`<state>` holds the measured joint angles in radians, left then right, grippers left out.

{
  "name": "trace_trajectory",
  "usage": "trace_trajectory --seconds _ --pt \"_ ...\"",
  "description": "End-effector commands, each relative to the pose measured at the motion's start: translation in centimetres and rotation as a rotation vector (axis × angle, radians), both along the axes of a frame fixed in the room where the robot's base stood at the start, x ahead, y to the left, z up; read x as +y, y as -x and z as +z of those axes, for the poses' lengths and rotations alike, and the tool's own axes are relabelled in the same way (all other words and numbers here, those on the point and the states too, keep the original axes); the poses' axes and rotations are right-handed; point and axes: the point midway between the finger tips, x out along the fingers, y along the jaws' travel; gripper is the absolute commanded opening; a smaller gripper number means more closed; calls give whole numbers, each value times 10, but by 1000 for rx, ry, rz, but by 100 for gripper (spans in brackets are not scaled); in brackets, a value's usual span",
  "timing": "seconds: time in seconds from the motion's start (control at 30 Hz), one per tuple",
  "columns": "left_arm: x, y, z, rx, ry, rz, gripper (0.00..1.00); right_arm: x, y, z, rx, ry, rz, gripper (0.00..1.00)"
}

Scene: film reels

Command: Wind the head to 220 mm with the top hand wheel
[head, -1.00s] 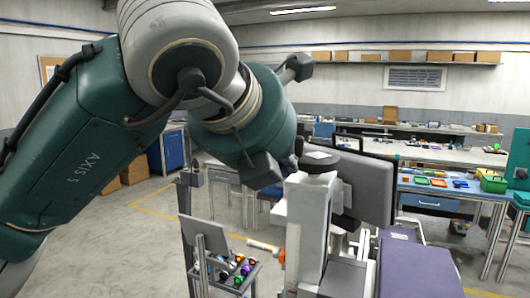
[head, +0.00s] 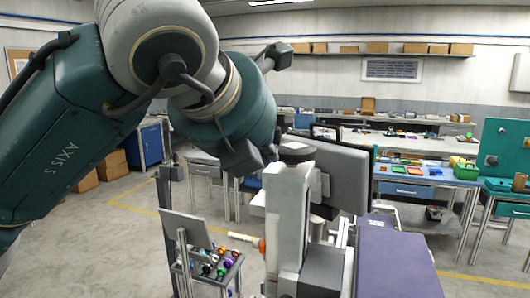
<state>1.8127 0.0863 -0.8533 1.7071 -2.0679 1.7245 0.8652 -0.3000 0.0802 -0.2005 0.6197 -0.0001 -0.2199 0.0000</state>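A pale upright column (head: 287,220) stands right of centre in the head view, with a round disc-like top (head: 297,149) that looks like the top hand wheel. My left arm comes in from the left and ends in a small dark part, my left gripper (head: 270,153), just left of the column's top. The arm's green wrist hides most of it, so I cannot tell its fingers or whether it touches the wheel. A pale strip on the column's left side may be a scale, but no reading is legible. My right gripper is not in view.
A small cart (head: 220,262) holds several coloured knobs. A purple-topped surface (head: 393,255) lies at the right. Open floor lies at the left.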

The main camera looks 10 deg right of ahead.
Motion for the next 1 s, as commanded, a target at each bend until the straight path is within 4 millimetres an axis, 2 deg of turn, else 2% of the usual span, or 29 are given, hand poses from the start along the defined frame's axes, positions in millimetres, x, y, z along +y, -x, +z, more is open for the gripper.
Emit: trace_trajectory --seconds 0.47,1.0 --pt "0 0 0 0 0 0 0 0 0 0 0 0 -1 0" --pt "-10 -5 0 0 0 0 0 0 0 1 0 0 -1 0"
